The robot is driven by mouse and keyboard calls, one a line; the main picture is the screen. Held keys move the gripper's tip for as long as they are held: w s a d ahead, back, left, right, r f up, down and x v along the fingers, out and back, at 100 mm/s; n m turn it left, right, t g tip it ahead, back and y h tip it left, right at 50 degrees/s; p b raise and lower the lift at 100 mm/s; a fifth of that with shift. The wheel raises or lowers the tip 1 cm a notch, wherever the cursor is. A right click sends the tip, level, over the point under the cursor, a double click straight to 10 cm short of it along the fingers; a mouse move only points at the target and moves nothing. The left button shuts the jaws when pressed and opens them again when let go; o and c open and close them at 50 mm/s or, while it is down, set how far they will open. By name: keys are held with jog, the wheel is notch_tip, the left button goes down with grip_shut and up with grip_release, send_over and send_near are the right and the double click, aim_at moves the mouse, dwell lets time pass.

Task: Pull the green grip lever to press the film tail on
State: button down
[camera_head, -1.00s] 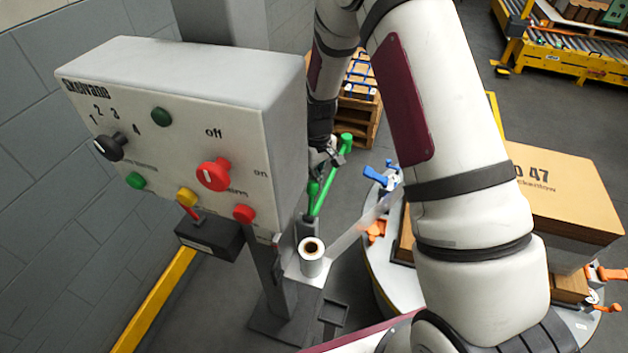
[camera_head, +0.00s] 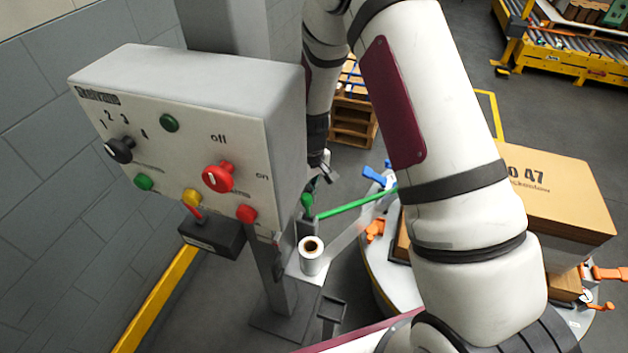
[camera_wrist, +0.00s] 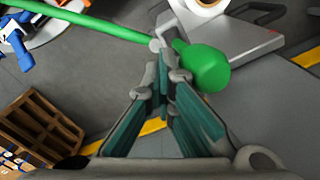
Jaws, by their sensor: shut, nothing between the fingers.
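The green grip lever (camera_head: 350,206) leans far over in the head view, its bar slanting slightly up to the right toward the turntable. Its far end is partly hidden by my arm. A green rounded part (camera_head: 307,202) is at its left end. In the wrist view the green bar (camera_wrist: 85,20) runs from the upper left to a green knob (camera_wrist: 205,68). My gripper (camera_wrist: 165,75) is shut and empty, its tips close to the bar's knob end; contact is unclear. My gripper (camera_head: 325,175) is above the lever in the head view. The film roll (camera_head: 311,260) trails a translucent film tail (camera_head: 345,238) toward the turntable.
A grey control box (camera_head: 190,140) with knobs and buttons stands left of my arm. The turntable (camera_head: 378,275) carries cartons (camera_head: 555,195) plus blue and orange clamps. A wooden pallet (camera_head: 352,125) is behind. Floor between the box and turntable is partly clear.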

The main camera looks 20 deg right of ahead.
jog(key=shift+s+a, duration=0.35)
jog(key=shift+s, duration=0.1)
jog(key=shift+w+f, duration=0.1)
jog(key=w+d+b, duration=0.3)
jog(key=w+d, duration=0.1)
jog(key=w, duration=0.1)
jog(key=shift+w+d+r, duration=0.15)
jog(key=shift+w+r, duration=0.1)
jog(key=shift+w, duration=0.1)
dwell(0.4)
jog(key=shift+r, duration=0.1)
notch_tip(320, 180, up, 9)
jog(key=p, duration=0.3)
dwell(0.6)
dwell(0.5)
